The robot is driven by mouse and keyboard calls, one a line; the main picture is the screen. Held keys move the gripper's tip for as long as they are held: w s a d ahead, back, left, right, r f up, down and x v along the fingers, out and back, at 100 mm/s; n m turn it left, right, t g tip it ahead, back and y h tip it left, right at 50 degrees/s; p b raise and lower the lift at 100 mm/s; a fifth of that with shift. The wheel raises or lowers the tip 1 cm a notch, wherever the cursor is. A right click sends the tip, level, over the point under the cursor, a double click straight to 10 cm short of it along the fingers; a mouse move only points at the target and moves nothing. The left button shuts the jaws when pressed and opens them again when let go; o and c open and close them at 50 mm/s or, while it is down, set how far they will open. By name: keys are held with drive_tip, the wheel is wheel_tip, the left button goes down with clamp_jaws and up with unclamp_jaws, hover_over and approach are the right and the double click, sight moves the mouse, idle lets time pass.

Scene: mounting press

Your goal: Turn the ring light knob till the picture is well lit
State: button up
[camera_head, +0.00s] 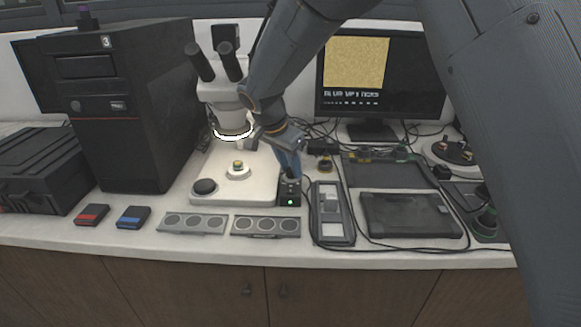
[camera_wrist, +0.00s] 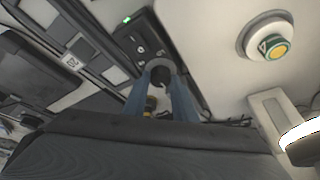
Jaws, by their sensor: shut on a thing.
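The ring light knob (camera_wrist: 160,74) is a dark round knob on a small black control box (camera_head: 290,194) with a green light, standing right of the microscope base. My gripper (camera_wrist: 160,90) is shut on the knob, with a blue finger on either side of it. In the head view my gripper (camera_head: 289,172) reaches down to the top of the box and hides the knob. The ring light (camera_head: 233,134) glows white under the microscope head (camera_head: 222,95). The monitor (camera_head: 357,63) shows a bright yellow, grainy picture with small text below that I cannot read clearly.
The white microscope base (camera_head: 218,188) carries a round sample holder (camera_head: 238,170). Grey trays (camera_head: 192,223) lie in front. A panel with pale switches (camera_head: 331,214) and a dark tablet (camera_head: 410,215) lie to the right, with loose cables. A black tower (camera_head: 130,110) stands left.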

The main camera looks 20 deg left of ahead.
drive_tip(key=o, duration=1)
drive_tip(key=shift+o, duration=0.2)
drive_tip(key=shift+r, duration=0.15)
drive_tip(key=v, duration=0.2)
drive_tip(key=s+b+v, duration=0.1)
drive_tip(key=v, duration=0.2)
drive_tip(key=shift+a, duration=0.2)
drive_tip(key=s+a+b, duration=0.1)
drive_tip(key=s+a, duration=0.2)
drive_tip(key=s, duration=0.5)
drive_tip(key=s+a+b, duration=0.2)
drive_tip(key=s+a, duration=0.2)
drive_tip(key=s, duration=0.5)
drive_tip(key=shift+s, duration=0.3)
drive_tip(key=shift+w+d, duration=0.1)
drive_tip(key=shift+d, duration=0.05)
